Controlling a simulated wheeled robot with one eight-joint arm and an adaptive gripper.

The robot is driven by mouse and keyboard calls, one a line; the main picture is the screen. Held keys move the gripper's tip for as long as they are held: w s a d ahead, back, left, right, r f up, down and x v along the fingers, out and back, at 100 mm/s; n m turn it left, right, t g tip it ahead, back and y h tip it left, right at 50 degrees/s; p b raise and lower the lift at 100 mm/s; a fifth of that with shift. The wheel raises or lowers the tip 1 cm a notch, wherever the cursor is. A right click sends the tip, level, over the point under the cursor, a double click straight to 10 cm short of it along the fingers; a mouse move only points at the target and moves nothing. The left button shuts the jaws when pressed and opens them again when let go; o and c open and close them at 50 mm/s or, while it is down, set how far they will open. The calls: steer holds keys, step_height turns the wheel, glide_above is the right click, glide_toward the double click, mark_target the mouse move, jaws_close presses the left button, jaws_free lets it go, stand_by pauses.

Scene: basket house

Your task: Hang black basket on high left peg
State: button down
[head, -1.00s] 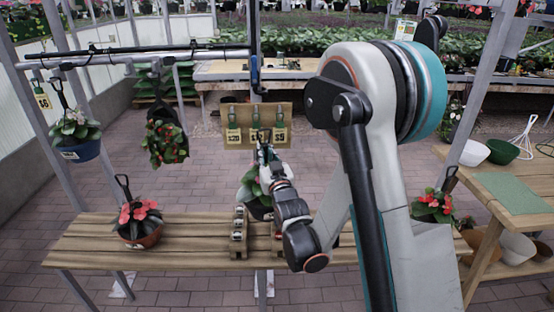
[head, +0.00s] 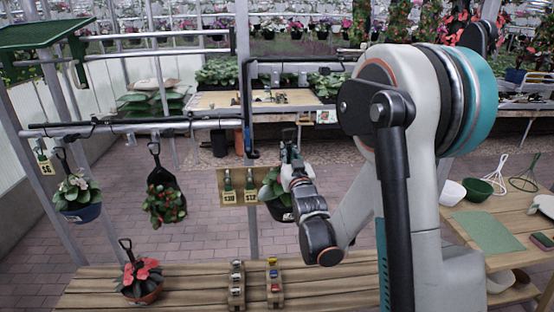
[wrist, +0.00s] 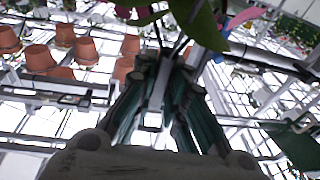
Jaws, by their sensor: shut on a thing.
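My gripper (head: 290,148) is right of the grey post and shut on the handle of a dark, black-looking basket (head: 282,212) with green leaves. The basket hangs upright beneath it, partly hidden by my wrist, in the air above the bench. In the wrist view my gripper's fingers (wrist: 158,98) close together, with leaves (wrist: 200,22) and a pink flower above them. High at left, grey rails (head: 150,53) run above a lower rail (head: 130,127); I cannot tell which peg is the high left one.
A dark basket with red flowers (head: 165,205) and a blue basket (head: 82,213) hang from the lower rail. A tag board (head: 240,193) is beside the held basket. A green shelf (head: 45,37) juts out upper left.

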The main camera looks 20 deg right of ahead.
steer(key=s+d+r+m+h+p, duration=0.1)
steer(key=d+r+p, duration=0.35)
steer(key=r, duration=0.25)
steer(key=d+r+h+p, duration=0.1)
steer(key=d+r+p, duration=0.2)
steer(key=r+p, duration=0.25)
steer(key=f+x, duration=0.1)
steer(key=x, duration=0.7)
steer(key=shift+w+f+p, duration=0.2)
steer(key=shift+w+p, duration=0.1)
steer(key=shift+p, duration=0.05)
steer(key=shift+w+b, duration=0.25)
steer(key=shift+b, duration=0.05)
stand_by(1.0)
steer(key=shift+f+b+x, duration=0.15)
steer(key=shift+b+x, duration=0.1)
steer(key=shift+x, duration=0.5)
steer(key=shift+f+b+x, duration=0.15)
steer(key=shift+b+x, duration=0.1)
steer(key=shift+x, duration=0.45)
steer(key=shift+w+r, duration=0.1)
steer(key=shift+w, duration=0.1)
steer(key=shift+w+d+b, duration=0.2)
steer(key=shift+w+b, duration=0.1)
steer(key=shift+w, duration=0.35)
steer(key=shift+b, duration=0.35)
